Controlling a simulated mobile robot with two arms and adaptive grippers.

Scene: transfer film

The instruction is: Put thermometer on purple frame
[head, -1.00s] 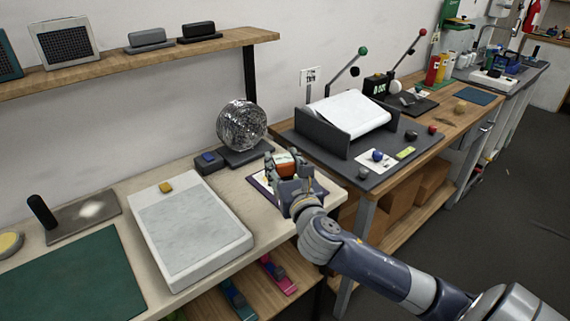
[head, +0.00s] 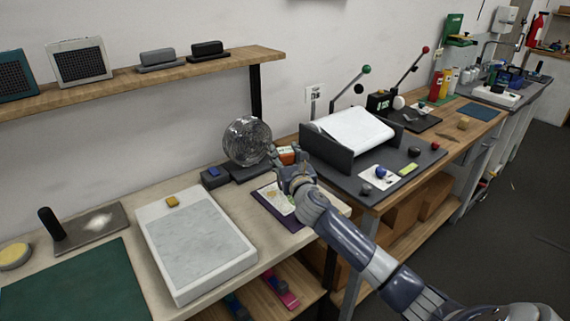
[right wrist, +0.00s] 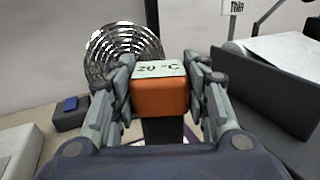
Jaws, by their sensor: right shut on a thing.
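The thermometer is an orange block with a pale face reading 20 °C. My right gripper (head: 287,163) is shut on the thermometer (head: 287,155) and holds it up near the back of the bench. In the right wrist view, the fingers of the gripper (right wrist: 161,90) press on both sides of the thermometer (right wrist: 160,97). The purple frame (head: 268,212) lies flat on the pale bench with a light sheet inside its dark purple border. The gripper and wrist hide its back right part. The thermometer is apart from the frame's visible part. My left gripper is not in view.
A round silver foil disc (head: 247,141) on a dark base stands behind the frame, with a small dark box (head: 214,177) beside it. A white slab tray (head: 196,241) lies left. A dark press with a paper roll (head: 350,130) stands right.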

